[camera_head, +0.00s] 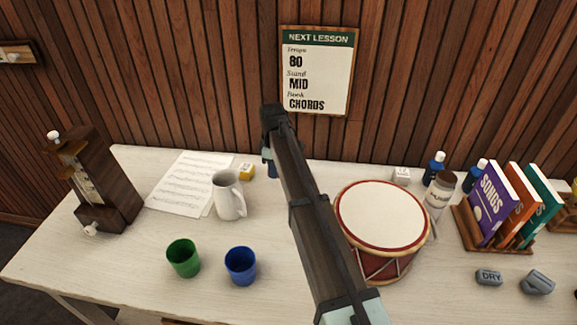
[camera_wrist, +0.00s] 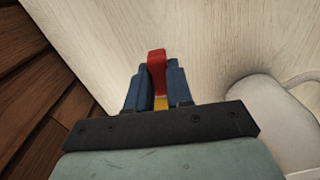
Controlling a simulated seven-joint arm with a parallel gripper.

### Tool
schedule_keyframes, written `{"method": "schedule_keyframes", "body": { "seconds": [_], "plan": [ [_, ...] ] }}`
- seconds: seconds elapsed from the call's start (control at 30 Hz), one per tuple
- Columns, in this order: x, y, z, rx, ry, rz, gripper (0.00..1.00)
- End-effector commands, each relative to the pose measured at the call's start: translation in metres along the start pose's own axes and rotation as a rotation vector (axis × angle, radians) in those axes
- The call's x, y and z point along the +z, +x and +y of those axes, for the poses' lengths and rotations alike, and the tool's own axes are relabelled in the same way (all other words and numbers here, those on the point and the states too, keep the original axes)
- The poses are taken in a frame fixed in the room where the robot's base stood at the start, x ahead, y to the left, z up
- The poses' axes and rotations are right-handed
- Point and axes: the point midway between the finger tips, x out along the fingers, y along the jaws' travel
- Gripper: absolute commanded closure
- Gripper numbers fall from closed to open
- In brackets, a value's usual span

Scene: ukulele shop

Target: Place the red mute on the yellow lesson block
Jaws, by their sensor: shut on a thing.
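My gripper (camera_wrist: 154,82) is shut on the red mute (camera_wrist: 157,62), which stands between its blue fingers in the wrist view. In the head view, the blue fingers of my gripper (camera_head: 270,165) show beside my dark arm, and the mute is hidden. The small yellow lesson block (camera_head: 246,171) sits on the table by the sheet music, just left of my fingers. A strip of yellow (camera_wrist: 161,103) shows between the fingers in the wrist view, probably that block. I cannot tell whether the mute touches the block.
A white mug (camera_head: 229,195) stands close by, in front of the block. Green (camera_head: 183,258) and blue (camera_head: 240,266) cups stand nearer the front. A red drum (camera_head: 382,217) is right of my arm. A metronome (camera_head: 94,185) stands left. The wooden wall is behind.

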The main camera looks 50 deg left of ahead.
Motion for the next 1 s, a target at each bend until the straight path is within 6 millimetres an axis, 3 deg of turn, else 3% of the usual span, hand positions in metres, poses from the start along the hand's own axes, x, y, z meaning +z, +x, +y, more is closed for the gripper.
{"method": "schedule_keyframes", "body": {
  "seconds": [0.17,0.5,0.67,0.8,1.0],
  "plan": [
    [-0.020,-0.010,-0.001,0.001,-0.010,0.001,1.00],
    [-0.088,-0.082,0.014,0.000,-0.075,0.001,1.00],
    [-0.104,-0.103,0.015,-0.002,-0.094,0.001,1.00],
    [-0.109,-0.102,0.014,-0.004,-0.100,0.000,1.00],
    [-0.108,-0.074,0.013,-0.005,-0.100,-0.001,1.00]
  ]
}}
